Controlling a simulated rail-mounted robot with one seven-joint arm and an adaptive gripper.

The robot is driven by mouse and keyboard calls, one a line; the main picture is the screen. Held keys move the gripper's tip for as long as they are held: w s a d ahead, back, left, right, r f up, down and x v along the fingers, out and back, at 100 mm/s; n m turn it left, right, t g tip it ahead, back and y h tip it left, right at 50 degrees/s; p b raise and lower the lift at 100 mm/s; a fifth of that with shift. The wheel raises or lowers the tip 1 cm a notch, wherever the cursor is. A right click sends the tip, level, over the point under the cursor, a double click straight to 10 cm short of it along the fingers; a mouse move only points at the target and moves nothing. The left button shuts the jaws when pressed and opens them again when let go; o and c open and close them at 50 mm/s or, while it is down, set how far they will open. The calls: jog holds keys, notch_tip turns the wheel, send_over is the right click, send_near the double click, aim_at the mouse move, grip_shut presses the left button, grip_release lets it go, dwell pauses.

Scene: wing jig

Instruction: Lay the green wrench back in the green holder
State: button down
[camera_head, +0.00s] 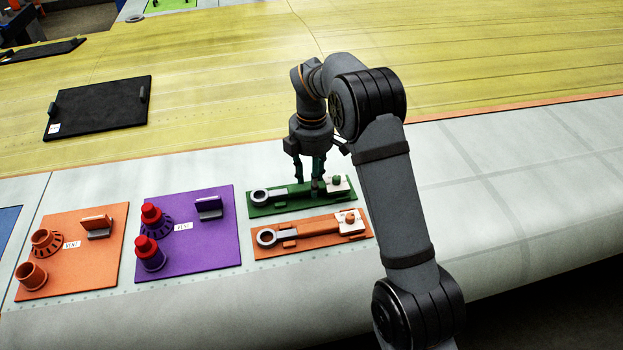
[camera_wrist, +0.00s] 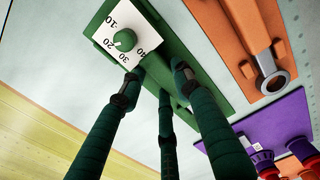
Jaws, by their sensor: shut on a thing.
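The green holder (camera_head: 289,208) is a flat green plate with a white dial block and green knob at its right end; the block shows large in the wrist view. The green wrench (camera_head: 283,193) lies lengthwise along the holder, its pale ring end at the left. My gripper (camera_head: 311,184) points down over the holder, left of the dial block. Its dark green fingers (camera_wrist: 160,82) are shut on the wrench handle. I cannot tell whether the wrench rests on the holder or hangs just above it. In the wrist view the fingers hide most of the wrench.
An orange holder (camera_head: 292,246) with a ring-ended wrench (camera_head: 266,237) lies just in front. A purple board (camera_head: 213,244) with red-topped parts and an orange board (camera_head: 100,263) lie left. A black tray (camera_head: 98,108) lies farther back. The panel right of my arm is bare.

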jog(key=shift+f, duration=0.5)
jog(key=c, duration=1.2)
grip_release()
jog(key=shift+r, duration=4.05)
jog(key=shift+f, duration=0.1)
notch_tip(320, 180, down, 7)
jog(key=shift+r, duration=0.15)
jog(key=shift+s, duration=0.15)
